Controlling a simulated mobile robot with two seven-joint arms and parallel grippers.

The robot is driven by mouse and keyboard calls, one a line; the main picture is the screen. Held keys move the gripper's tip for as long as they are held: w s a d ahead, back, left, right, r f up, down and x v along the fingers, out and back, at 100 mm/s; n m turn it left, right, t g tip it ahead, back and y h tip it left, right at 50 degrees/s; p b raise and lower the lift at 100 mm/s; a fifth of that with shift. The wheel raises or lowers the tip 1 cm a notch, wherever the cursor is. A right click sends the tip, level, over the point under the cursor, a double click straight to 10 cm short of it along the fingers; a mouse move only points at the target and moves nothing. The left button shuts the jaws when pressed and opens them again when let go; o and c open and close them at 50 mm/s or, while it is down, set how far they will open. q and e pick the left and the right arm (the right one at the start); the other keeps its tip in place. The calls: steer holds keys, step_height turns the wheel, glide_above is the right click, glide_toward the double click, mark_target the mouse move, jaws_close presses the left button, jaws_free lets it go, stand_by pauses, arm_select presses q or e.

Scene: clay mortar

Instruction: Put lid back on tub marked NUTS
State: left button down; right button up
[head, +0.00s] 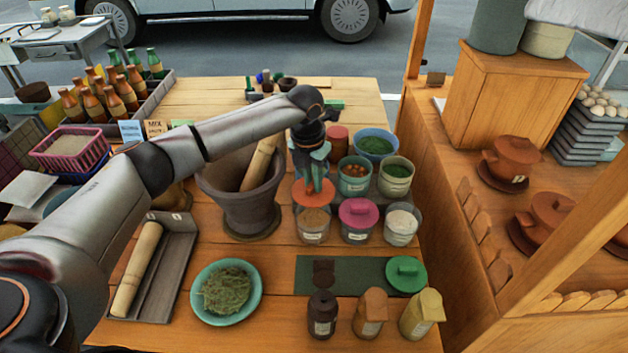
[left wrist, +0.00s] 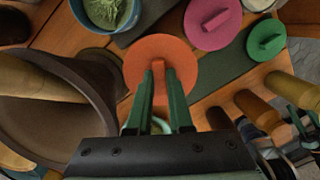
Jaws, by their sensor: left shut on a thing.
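My left gripper (head: 314,184) is shut on the handle of an orange round lid (head: 302,196). The wrist view shows its two green fingers (left wrist: 160,82) on that handle, with the lid (left wrist: 146,55) below. In the head view the lid is over the back part of a clear tub (head: 313,236) with brown contents showing in front of it. I cannot tell if the lid touches the tub. The tub's label is too small to read. Next to it stand a tub with a pink lid (head: 358,207) and an open tub of white stuff (head: 401,228).
A stone mortar (head: 245,207) with a pestle (head: 259,163) stands close on the left. Open green-filled bowls (head: 375,145) are behind. A green lid (head: 406,270) lies on a dark green mat (head: 343,280) in front. Several small jars (head: 322,315) line the front edge.

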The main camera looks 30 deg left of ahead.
mark_target(313, 194)
arm_select(q)
steer(key=shift+f, duration=0.15)
steer(key=shift+f, duration=0.8)
step_height(313, 194, down, 3)
steer(key=b, duration=0.3)
steer(key=shift+r, duration=0.2)
steer(key=shift+f, duration=0.95)
steer(key=shift+r+p, duration=0.1)
steer(key=shift+p, duration=0.4)
steer(key=shift+f+p, duration=0.2)
steer(key=shift+p, duration=0.1)
stand_by(0.6)
steer(key=shift+p, duration=0.3)
stand_by(0.4)
stand_by(0.3)
